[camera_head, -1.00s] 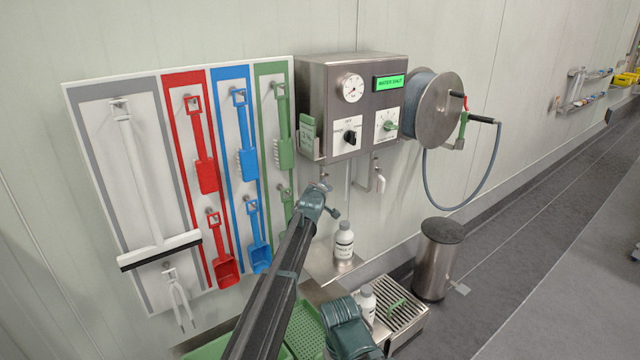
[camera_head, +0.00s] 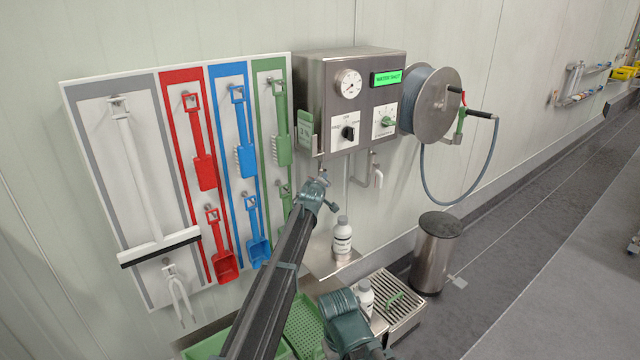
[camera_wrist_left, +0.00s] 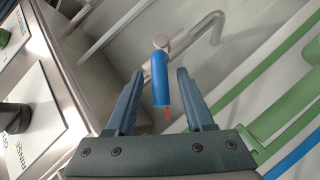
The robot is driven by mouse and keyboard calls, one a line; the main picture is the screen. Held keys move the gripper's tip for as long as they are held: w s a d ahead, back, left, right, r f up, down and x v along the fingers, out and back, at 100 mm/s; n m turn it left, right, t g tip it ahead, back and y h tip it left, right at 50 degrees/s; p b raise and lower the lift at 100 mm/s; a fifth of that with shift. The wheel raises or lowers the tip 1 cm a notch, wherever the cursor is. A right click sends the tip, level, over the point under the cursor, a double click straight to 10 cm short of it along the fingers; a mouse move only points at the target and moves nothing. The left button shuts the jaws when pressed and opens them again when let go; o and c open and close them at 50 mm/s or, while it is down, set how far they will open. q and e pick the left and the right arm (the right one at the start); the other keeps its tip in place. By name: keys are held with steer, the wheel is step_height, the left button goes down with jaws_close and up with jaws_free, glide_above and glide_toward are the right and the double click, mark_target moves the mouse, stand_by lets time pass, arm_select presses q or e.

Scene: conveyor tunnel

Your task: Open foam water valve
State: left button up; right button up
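A blue valve lever (camera_wrist_left: 160,80) with a red tip hangs from a metal pipe fitting in the left wrist view. My left gripper (camera_wrist_left: 160,95) is open, with one finger on each side of the lever. A gap shows between the lever and both fingers. In the head view my left gripper (camera_head: 320,184) is just below the steel control box (camera_head: 312,90), and the lever is hidden or too small to make out there. The box carries a gauge (camera_head: 349,83), a black knob (camera_head: 348,132), a green knob (camera_head: 387,121) and a lit green display (camera_head: 387,77).
A tool board (camera_head: 75,110) with coloured tools hangs left of the box. A hose reel (camera_head: 437,105) is at its right. Below are a white bottle (camera_head: 342,240), a steel bin (camera_head: 433,260) and a drain grate (camera_head: 398,302). Floor at the right is open.

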arm_select(q)
steer(key=p+v, duration=0.4)
steer(key=v, duration=0.9)
steer(key=shift+s, duration=0.4)
steer(key=shift+a+r, duration=0.1)
